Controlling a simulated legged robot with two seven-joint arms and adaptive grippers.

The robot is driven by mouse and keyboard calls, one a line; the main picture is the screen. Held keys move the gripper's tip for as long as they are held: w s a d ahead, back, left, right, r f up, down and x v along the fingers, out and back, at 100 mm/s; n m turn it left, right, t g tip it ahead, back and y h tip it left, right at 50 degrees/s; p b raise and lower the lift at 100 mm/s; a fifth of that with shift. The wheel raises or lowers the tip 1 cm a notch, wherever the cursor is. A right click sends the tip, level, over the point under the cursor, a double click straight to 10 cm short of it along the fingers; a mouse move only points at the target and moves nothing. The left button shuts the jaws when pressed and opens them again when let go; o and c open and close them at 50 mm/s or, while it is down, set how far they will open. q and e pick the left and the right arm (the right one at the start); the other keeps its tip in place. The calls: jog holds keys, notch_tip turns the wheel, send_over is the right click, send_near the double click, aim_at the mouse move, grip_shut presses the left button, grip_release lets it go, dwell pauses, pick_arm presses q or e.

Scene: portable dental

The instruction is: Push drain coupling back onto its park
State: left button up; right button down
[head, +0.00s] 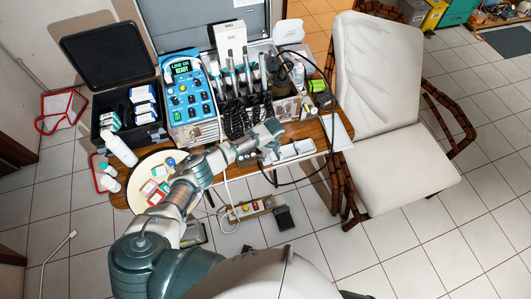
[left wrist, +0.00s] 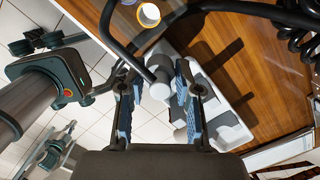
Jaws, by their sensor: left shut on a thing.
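My left gripper (head: 262,148) reaches over the front edge of the table in the head view. In the left wrist view, the gripper (left wrist: 160,95) has its blue-padded fingers on either side of a pale grey cylindrical coupling (left wrist: 159,72) and is shut on it. A black hose (left wrist: 112,38) runs up to the coupling from the upper left. The coupling stands over or beside a white slotted holder (left wrist: 222,120) at the table edge; whether it touches the holder or a park is hidden.
The control unit (head: 188,97), handpieces and coiled cords stand behind the gripper. A black case (head: 110,70) and a round tray (head: 140,197) lie to the left. Black cable loops to the right, near a white chair (head: 385,110). A foot pedal (head: 284,217) is on the floor.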

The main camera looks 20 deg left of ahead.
pick_arm(q)
jog(key=shift+f, duration=0.4)
dwell(0.7)
jog(key=o, duration=1.1)
jog(key=shift+r, duration=0.1)
jog(key=r, duration=0.3)
jog(key=d+r, duration=0.1)
jog(key=r, duration=0.7)
jog(key=shift+s+d+r, duration=0.15)
jog(key=shift+d+r, duration=0.1)
jog(key=shift+d, duration=0.1)
